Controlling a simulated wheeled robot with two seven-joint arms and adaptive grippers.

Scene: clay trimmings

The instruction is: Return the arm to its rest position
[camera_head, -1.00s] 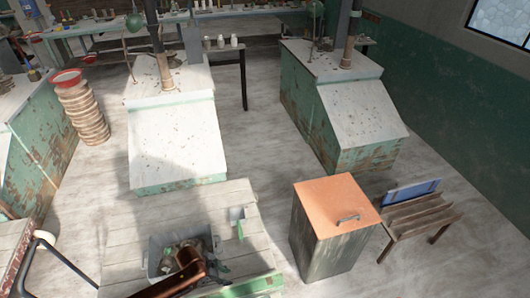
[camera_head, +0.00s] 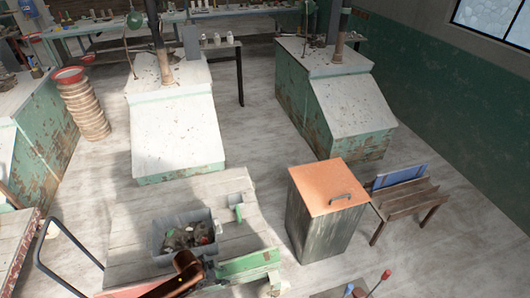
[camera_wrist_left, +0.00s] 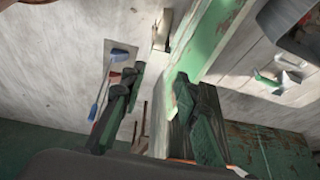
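My left arm (camera_head: 172,282) comes into the head view at the bottom, just in front of the grey bin; I cannot make out its fingers there. In the left wrist view my left gripper (camera_wrist_left: 162,98) has its two dark fingers spread apart with nothing held between them. Past the fingers are the floor and the green-edged side of the bench. The grey bin (camera_head: 156,238) stands on the wooden bench (camera_head: 130,214) with dark and pale trimmings in it; part of it shows in the left wrist view (camera_wrist_left: 290,37). My right gripper is not in view.
A green scoop-like object (camera_head: 237,208) lies on the bench right of the bin. A metal box with an orange lid (camera_head: 322,184) stands to the right, next to a wooden rack (camera_head: 408,201). A blue-handled tool (camera_wrist_left: 97,100) lies on the floor.

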